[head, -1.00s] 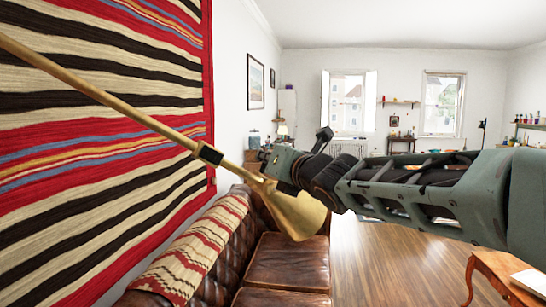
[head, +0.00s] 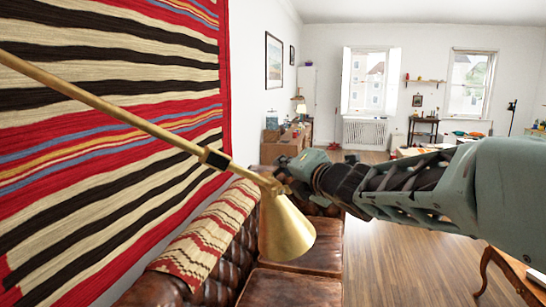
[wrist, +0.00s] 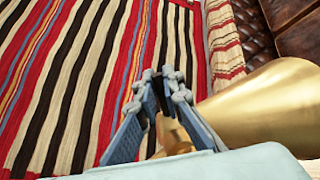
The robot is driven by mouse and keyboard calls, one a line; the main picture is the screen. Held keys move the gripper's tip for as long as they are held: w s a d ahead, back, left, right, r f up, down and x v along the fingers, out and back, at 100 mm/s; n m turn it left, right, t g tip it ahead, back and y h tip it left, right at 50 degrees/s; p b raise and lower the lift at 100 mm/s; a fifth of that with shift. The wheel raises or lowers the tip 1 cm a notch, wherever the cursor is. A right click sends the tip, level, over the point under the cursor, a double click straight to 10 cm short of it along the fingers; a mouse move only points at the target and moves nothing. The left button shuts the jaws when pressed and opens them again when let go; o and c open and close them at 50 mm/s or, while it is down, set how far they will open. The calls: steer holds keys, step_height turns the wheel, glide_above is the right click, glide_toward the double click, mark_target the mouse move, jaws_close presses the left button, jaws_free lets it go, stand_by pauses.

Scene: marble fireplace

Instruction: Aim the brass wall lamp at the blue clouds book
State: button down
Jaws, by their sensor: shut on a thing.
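The brass wall lamp has a long arm (head: 110,105) with a dark joint, reaching in from the upper left in the head view. Its cone shade (head: 284,232) hangs at the arm's end, tipped down and slightly right, above the sofa. My gripper (head: 276,182) is shut on the lamp near the shade's neck; the exact grip is partly hidden. In the wrist view my gripper's fingers (wrist: 163,88) flank a brass part, with the shade (wrist: 265,105) to their right. I cannot make out a blue clouds book.
A striped rug (head: 100,200) hangs on the wall at left. A brown leather sofa (head: 290,288) with a patterned throw (head: 210,235) stands below the lamp. A wooden table (head: 510,275) with a pale flat object is at lower right. Open wooden floor (head: 395,250) lies between.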

steer(key=shift+d+f, duration=0.1)
stand_by(0.3)
steer(key=c, duration=2)
jaws_free()
steer(key=shift+v, duration=6)
steer(key=shift+m, duration=0.3)
